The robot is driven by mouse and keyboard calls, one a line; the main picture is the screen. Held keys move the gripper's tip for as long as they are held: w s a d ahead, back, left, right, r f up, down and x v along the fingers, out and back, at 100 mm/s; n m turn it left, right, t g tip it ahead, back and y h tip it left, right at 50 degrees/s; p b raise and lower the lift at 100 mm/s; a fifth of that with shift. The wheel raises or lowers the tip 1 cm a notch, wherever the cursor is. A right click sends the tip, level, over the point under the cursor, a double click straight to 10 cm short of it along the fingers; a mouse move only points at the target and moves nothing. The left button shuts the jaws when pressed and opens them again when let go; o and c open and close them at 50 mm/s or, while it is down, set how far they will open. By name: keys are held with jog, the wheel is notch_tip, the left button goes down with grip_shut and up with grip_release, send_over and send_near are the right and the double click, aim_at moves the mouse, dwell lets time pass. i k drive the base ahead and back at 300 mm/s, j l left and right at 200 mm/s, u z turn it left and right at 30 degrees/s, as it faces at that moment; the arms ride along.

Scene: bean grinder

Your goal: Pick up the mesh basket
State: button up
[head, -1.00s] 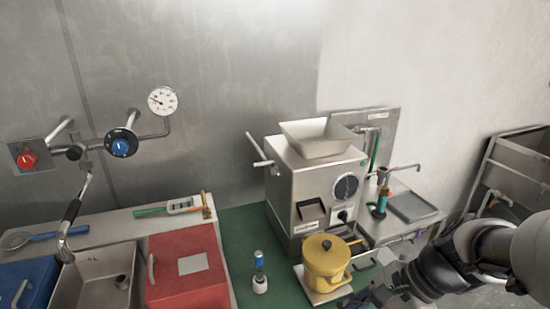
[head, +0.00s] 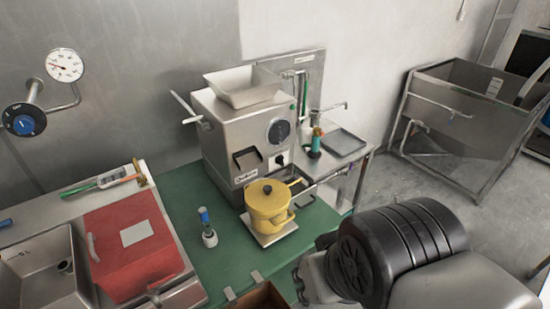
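I cannot make out a mesh basket in the head view. My arm reaches in from the lower right, with a large black ribbed joint and grey links. My gripper's fingers do not show, so I cannot see whether they are open or hold anything. The arm hides part of the floor and the near right end of the green worktop (head: 185,205).
A steel grinder (head: 235,125) stands on the worktop, with a yellow pot (head: 267,203) before it. A small blue-topped bottle (head: 208,229) stands left of the pot. A red lidded box (head: 125,255) is at left. A steel basin (head: 465,115) stands at right beyond open floor.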

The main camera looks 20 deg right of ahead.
aim_at(297, 187)
jog(key=l+u, duration=0.1)
jog(key=l, duration=0.45)
jog(key=k+l, duration=0.1)
jog(key=l, duration=0.45)
jog(key=i+l+u, duration=0.55)
jog(key=l, duration=0.2)
jog(key=i+l+u, duration=0.6)
jog(key=l, duration=0.4)
jog(key=i+j, duration=0.05)
jog(key=i, duration=0.05)
